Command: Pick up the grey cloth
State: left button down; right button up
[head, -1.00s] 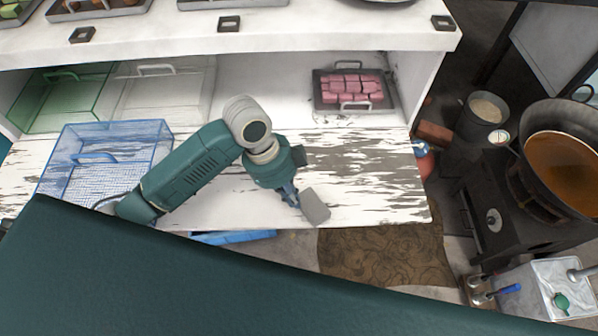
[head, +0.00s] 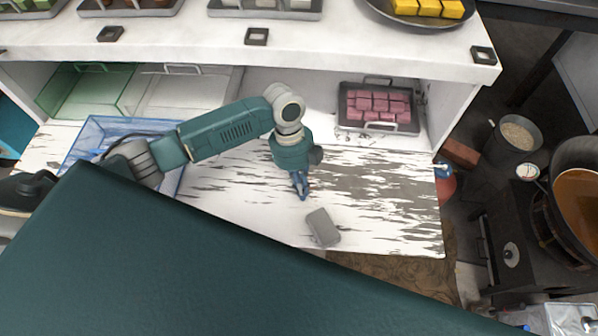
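The grey cloth (head: 323,228) looks like a small flat grey block. It lies on the worn white shelf board (head: 400,235), near its front edge, right of the middle. My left gripper (head: 301,188) points down over the board, a little behind and to the left of the cloth. A visible gap separates it from the cloth, and it seems to hold nothing. Its blue fingers look close together and are too small to tell open from shut. My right gripper is not in view.
A blue wire basket (head: 90,140) stands left, partly behind my arm. A tray of pink blocks (head: 379,106) sits at the back right of the shelf. The white upper counter (head: 350,45) overhangs behind. A pot (head: 513,140) and a wok (head: 580,200) stand right.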

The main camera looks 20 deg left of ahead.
aim_at(316, 212)
pick_arm(q)
jog(key=shift+s+d+r+p, duration=0.2)
jog(key=shift+s+d+p, duration=0.45)
jog(key=shift+s+d, duration=0.6)
jog(key=shift+d, duration=0.25)
jog(key=shift+f, duration=0.1)
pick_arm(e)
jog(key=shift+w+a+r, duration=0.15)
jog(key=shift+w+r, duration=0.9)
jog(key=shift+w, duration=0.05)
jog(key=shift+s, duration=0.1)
pick_arm(q)
jog(key=shift+s+d, duration=0.1)
jog(key=shift+d, duration=0.05)
jog(key=shift+s+d+p, duration=0.95)
jog(key=shift+d, duration=0.3)
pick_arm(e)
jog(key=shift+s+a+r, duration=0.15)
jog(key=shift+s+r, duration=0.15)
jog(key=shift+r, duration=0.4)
